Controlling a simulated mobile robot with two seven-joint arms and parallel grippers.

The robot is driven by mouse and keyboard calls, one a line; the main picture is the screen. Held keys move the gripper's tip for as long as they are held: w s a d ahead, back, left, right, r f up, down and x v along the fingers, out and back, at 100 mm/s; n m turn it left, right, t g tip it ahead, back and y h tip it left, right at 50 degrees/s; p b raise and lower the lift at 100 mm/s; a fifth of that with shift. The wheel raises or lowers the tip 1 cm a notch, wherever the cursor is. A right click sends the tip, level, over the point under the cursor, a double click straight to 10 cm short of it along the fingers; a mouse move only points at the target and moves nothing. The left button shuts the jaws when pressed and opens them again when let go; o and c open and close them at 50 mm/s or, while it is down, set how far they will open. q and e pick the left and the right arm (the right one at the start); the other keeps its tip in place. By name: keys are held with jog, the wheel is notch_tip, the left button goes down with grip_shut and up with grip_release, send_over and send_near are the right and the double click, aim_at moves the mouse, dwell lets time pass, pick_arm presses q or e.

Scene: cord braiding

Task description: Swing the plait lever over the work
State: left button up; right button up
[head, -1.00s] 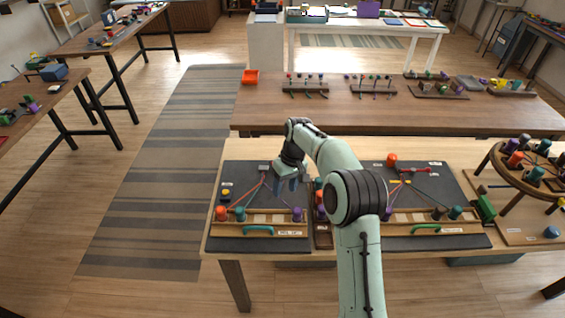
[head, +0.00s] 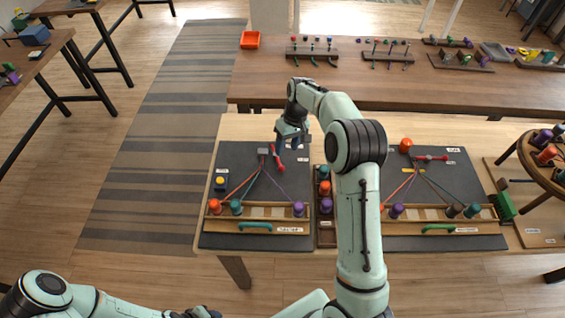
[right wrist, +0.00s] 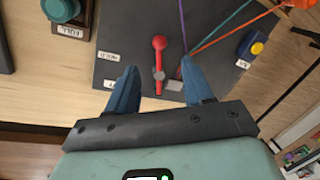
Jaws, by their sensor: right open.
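The plait lever (head: 277,158) is a slim red arm with a round knob, on the dark left board. It slants near the grey block (head: 263,151) where the orange, teal and purple cords meet. My right gripper (head: 290,142) is at the back right of this board, beside the lever. In the right wrist view the red lever (right wrist: 159,62) lies between the two spread blue fingers, with floor of board showing on both sides.
A yellow button (head: 220,182) sits at the board's left. A wooden rail (head: 255,211) with coloured pegs crosses its front. A peg tray (head: 325,236) stands beside it, then a second board (head: 450,190) with its own red lever (head: 430,157).

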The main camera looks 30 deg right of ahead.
aim_at(282, 166)
jog(key=f, duration=0.3)
jog(key=a+f, duration=0.1)
jog(key=f, duration=0.5)
jog(key=shift+w+a+f, duration=0.1)
jog(key=shift+a+f, duration=0.2)
jog(key=shift+a, duration=0.05)
grip_shut()
